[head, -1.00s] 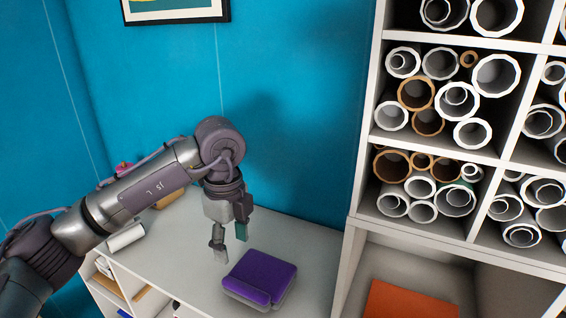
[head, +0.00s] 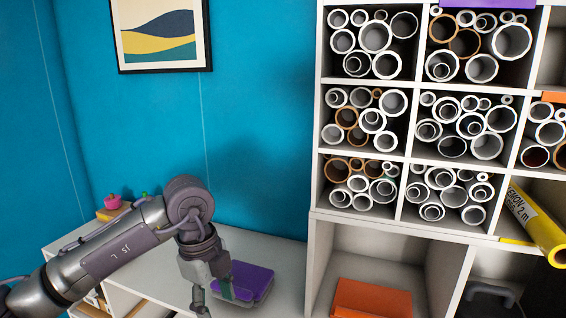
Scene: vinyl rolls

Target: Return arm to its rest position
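My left arm comes in from the left above the white counter (head: 281,262). Its gripper (head: 214,296) points down, with its two fingers apart and nothing visible between them. The lowest fingertip is near the bottom edge of the view. My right gripper is not in view.
A white shelf (head: 313,190) full of vinyl rolls stands on the right. A yellow roll (head: 540,232) sticks out at the far right. An orange item (head: 372,298) lies in a lower compartment. A framed picture (head: 160,33) hangs on the blue wall.

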